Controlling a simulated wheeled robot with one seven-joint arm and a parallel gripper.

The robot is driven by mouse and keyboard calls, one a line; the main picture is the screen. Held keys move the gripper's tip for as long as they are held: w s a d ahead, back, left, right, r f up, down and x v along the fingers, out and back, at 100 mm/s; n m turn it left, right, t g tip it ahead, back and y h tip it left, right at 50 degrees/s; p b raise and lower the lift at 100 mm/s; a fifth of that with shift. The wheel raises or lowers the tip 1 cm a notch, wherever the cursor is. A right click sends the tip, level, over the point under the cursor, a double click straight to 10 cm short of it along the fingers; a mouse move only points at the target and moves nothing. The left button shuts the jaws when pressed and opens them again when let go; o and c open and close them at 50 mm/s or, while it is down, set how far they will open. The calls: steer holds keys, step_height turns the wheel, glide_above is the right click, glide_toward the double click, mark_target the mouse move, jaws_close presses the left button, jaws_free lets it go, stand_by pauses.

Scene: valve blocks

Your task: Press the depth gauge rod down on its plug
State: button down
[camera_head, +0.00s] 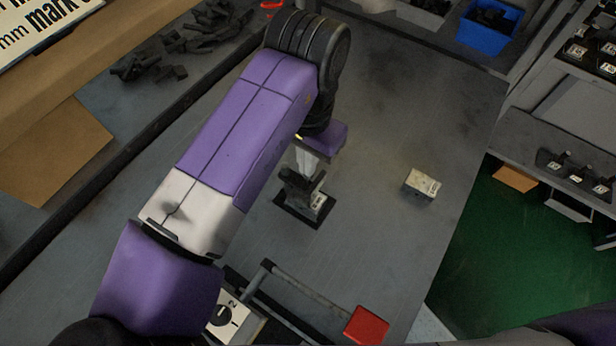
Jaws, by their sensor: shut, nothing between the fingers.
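My gripper (301,186) points down from the arm's end over the middle of the grey table (400,125). Its dark fingers are shut with nothing held. Directly below or beside them is a dark square base (290,213) with a small block bearing a pale label (320,204). The fingers overlap this fixture in the view, and I cannot tell whether they touch it. I cannot make out the depth gauge rod or its plug; they may be hidden by my gripper or arm.
A cream-topped block (422,184) sits to the right on the table. At the front are a dial plate marked 1 and 2 (229,317), a grey bar (312,292) and a red pad (366,325). A blue bin (488,32) stands at the back.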

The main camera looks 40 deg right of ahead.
steer(key=shift+f+b, duration=0.3)
steer(key=shift+f, duration=0.2)
stand_by(0.8)
steer(key=shift+r+p, duration=1.25)
steer(key=shift+r, duration=0.25)
